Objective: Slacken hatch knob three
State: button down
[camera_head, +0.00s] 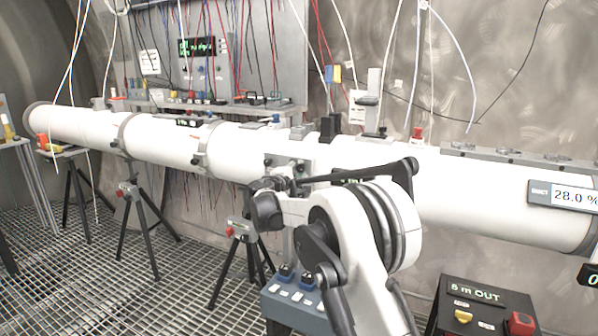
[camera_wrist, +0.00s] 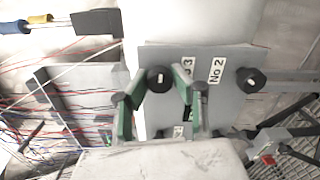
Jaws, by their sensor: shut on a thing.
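In the wrist view a grey hatch plate (camera_wrist: 222,108) carries two round black knobs with pale centres and white labels. The left knob (camera_wrist: 159,77), beside a label (camera_wrist: 187,68) ending in 3, sits between the green-sided fingers of my gripper (camera_wrist: 161,82). The gripper is shut on this knob. The right finger covers part of the label. The second knob (camera_wrist: 250,80) stands apart to the right, next to the "No 2" label (camera_wrist: 217,70). A further label lower down is mostly hidden by my gripper.
A long white pipe (camera_head: 470,190) crosses the head view, with tripods (camera_head: 133,195) below. A blue switch box (camera_head: 293,297) and a black "5 m OUT" box (camera_head: 480,305) stand low in front. Cables hang above the pipe. In the wrist view wires fill the left.

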jog(key=n, duration=0.6)
jog(key=shift+f+n, duration=0.1)
jog(key=shift+n, duration=0.2)
jog(key=n, duration=0.6)
jog(key=shift+n+b, duration=0.3)
jog(key=shift+b, duration=0.1)
jog(key=c, duration=1.4)
grip_release()
jog(key=v, duration=1.2)
